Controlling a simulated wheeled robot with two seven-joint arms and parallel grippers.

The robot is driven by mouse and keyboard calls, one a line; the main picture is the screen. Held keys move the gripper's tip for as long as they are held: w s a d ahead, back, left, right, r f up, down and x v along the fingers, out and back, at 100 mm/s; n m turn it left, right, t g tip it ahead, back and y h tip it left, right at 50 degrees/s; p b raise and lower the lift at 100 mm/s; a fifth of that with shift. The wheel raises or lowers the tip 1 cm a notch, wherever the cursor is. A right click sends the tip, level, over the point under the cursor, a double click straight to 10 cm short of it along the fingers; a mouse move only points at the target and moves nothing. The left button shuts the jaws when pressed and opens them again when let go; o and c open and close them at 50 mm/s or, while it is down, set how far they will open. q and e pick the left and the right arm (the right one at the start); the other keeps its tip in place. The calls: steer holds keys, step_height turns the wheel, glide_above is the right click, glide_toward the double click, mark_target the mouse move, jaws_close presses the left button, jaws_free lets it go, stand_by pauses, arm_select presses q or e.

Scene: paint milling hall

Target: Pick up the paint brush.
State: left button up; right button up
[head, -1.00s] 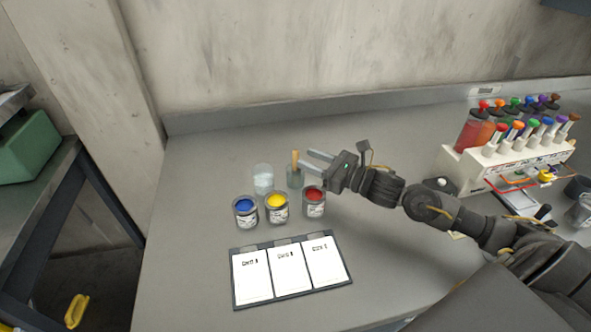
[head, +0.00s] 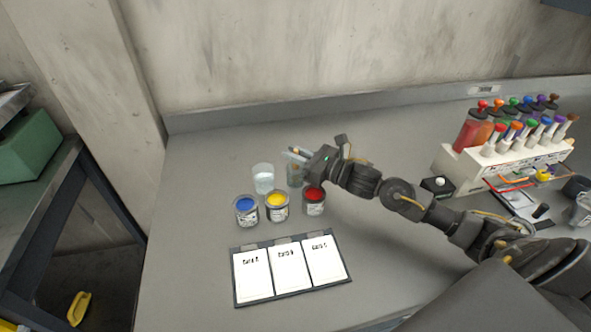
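The paint brush (head: 296,150) stands in a small glass jar (head: 294,178) behind the red paint can. Only a bit of its tan handle shows, at my fingers. My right gripper (head: 293,153) comes in from the right above the jar, with its fingers close together around the upper handle. They look shut on it. The brush's lower part is hard to make out behind the gripper and in the jar. My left gripper is not in view.
Blue (head: 246,210), yellow (head: 277,206) and red (head: 314,201) paint cans stand in front of the jar. A clear glass (head: 263,178) is to its left. A card board (head: 291,298) lies in front. A bottle rack (head: 468,162) stands at right.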

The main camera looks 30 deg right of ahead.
jaws_close()
step_height(320, 180, up, 10)
steer(key=p, duration=0.5)
steer(key=shift+r+p, duration=0.1)
steer(key=shift+p, duration=0.2)
stand_by(1.6)
steer(key=s+a+f, duration=0.3)
steer(key=s, duration=0.4)
steer(key=s+a+f, duration=0.2)
steer(key=s+a, duration=0.1)
steer(key=s, duration=0.4)
steer(key=shift+s+a+f+h, duration=0.2)
steer(key=shift+f+h, duration=0.1)
steer(key=shift+f, duration=0.1)
